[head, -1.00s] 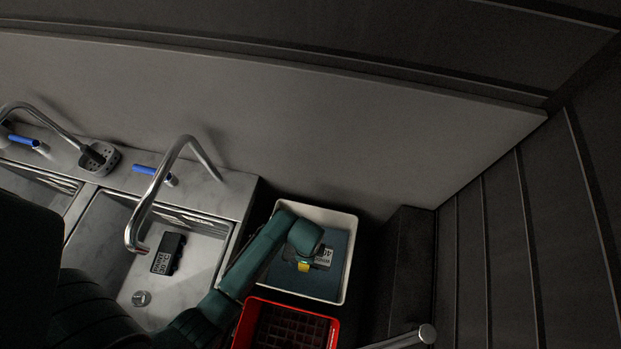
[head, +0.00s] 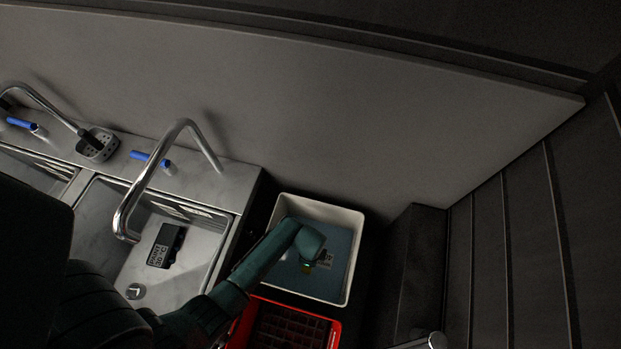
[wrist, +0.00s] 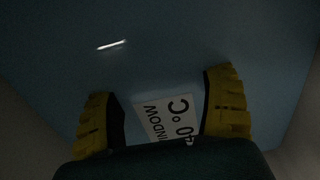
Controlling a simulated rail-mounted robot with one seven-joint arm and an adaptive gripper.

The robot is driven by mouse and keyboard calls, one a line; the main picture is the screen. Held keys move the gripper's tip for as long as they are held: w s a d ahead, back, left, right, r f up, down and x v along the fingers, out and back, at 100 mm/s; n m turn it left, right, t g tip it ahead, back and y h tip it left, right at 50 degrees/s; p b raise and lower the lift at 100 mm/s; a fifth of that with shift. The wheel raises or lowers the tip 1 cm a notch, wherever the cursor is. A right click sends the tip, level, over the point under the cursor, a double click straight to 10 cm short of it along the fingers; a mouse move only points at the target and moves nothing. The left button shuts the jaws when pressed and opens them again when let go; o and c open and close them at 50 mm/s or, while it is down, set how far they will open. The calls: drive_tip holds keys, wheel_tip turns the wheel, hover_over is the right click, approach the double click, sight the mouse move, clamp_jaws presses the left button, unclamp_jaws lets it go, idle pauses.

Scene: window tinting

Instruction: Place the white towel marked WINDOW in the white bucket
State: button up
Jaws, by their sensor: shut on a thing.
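The white bucket (head: 318,205) stands right of the sink, with a blue-grey surface inside it. My gripper (head: 307,267) points down inside the bucket's outline, and its yellow fingers (wrist: 162,88) show in the wrist view. It is shut on the white towel marked WINDOW (head: 325,266), whose lettering "WINDOW" and "40 °C" shows between the fingers in the wrist view (wrist: 165,113). My arm and the gripper hide part of the towel. I cannot tell whether the towel touches the blue-grey surface.
A red crate (head: 335,333) stands directly in front of the bucket. A wall rises behind the bucket.

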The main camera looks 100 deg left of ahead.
drive_tip(key=shift+f, duration=0.45)
drive_tip(key=o, duration=1.2)
wheel_tip(320, 180, up, 13)
drive_tip(key=p, duration=0.4)
drive_tip(key=shift+r, duration=0.15)
